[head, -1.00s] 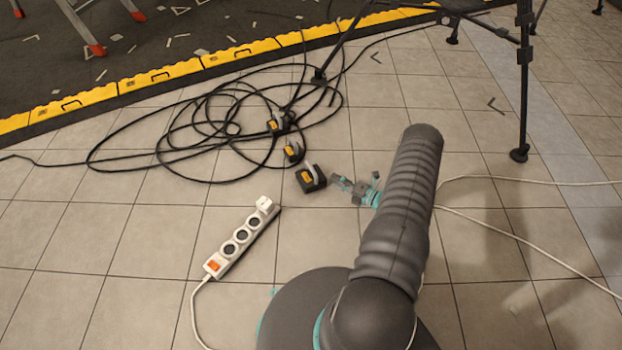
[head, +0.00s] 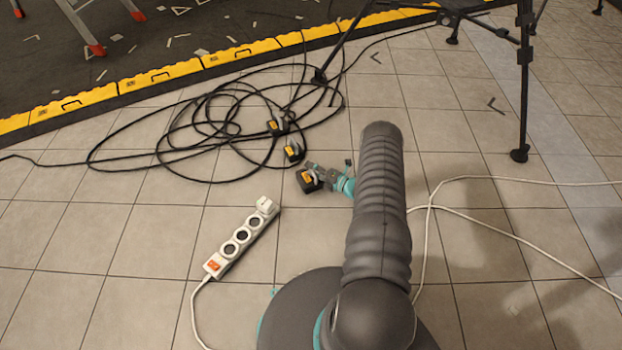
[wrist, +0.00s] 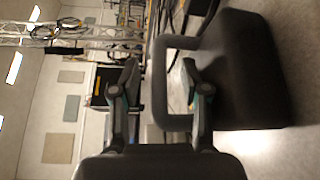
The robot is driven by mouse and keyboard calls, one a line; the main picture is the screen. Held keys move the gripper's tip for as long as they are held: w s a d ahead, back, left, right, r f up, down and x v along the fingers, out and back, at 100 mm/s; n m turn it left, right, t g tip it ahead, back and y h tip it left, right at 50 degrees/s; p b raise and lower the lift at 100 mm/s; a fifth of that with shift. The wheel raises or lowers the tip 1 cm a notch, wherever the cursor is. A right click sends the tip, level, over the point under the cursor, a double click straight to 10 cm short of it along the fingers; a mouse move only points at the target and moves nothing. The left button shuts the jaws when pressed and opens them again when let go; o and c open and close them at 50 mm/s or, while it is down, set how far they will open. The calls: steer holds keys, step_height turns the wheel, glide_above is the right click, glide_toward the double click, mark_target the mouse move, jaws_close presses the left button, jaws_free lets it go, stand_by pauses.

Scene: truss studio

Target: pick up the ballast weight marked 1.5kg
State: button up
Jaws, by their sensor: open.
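Three dark ballast weights with grey handles and yellow labels stand on the tiled floor in the head view: a far one (head: 277,127), a middle one (head: 293,152) and a near one (head: 306,184). Their markings are too small to read. My gripper (head: 314,173) is at the near weight and partly covers it. In the wrist view my gripper (wrist: 160,68) is open. The near weight's dark body (wrist: 245,75) fills the right side, and the bar of its grey handle (wrist: 160,85) appears between the two fingers. The right finger overlaps the handle loop; contact cannot be told.
Black cables (head: 215,125) lie looped around the far weights. A white power strip (head: 240,238) lies nearer, left of my arm. A black tripod (head: 525,80) stands at the right. A yellow cable ramp (head: 160,77) edges the dark floor.

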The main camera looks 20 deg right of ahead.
steer(key=shift+w, duration=0.1)
jaws_close()
steer(key=shift+r, duration=0.15)
steer(key=shift+r, duration=0.1)
